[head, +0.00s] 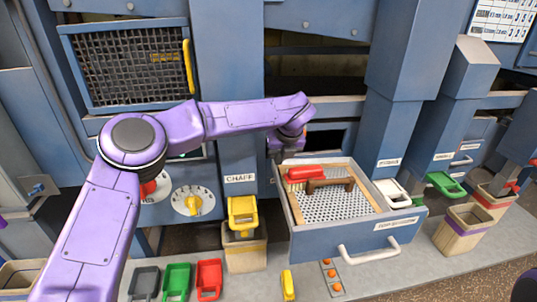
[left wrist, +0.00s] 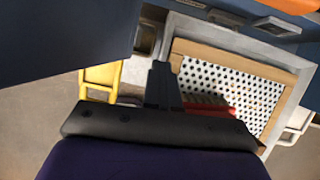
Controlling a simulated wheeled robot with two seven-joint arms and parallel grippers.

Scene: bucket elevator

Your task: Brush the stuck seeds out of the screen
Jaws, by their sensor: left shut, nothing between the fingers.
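The screen (head: 338,205) is a white perforated sheet in a wooden frame, inside a pulled-out blue drawer (head: 345,243). It also shows in the left wrist view (left wrist: 225,85). A red brush (head: 305,173) lies at the back left of the screen, beside a brown wooden bar (head: 330,184). Red also shows in the left wrist view (left wrist: 208,108), partly hidden by my gripper. My left gripper (head: 280,157) is shut and empty at the drawer's back left corner, just left of the brush. Single stuck seeds are too small to make out. My right gripper is not in view.
A yellow chute (head: 243,212) with a bin stands left of the drawer. White (head: 392,192) and green (head: 445,184) chutes are on the right. Grey, green and red scoops (head: 208,279) lie at the front left. Blue machine walls rise close behind the drawer.

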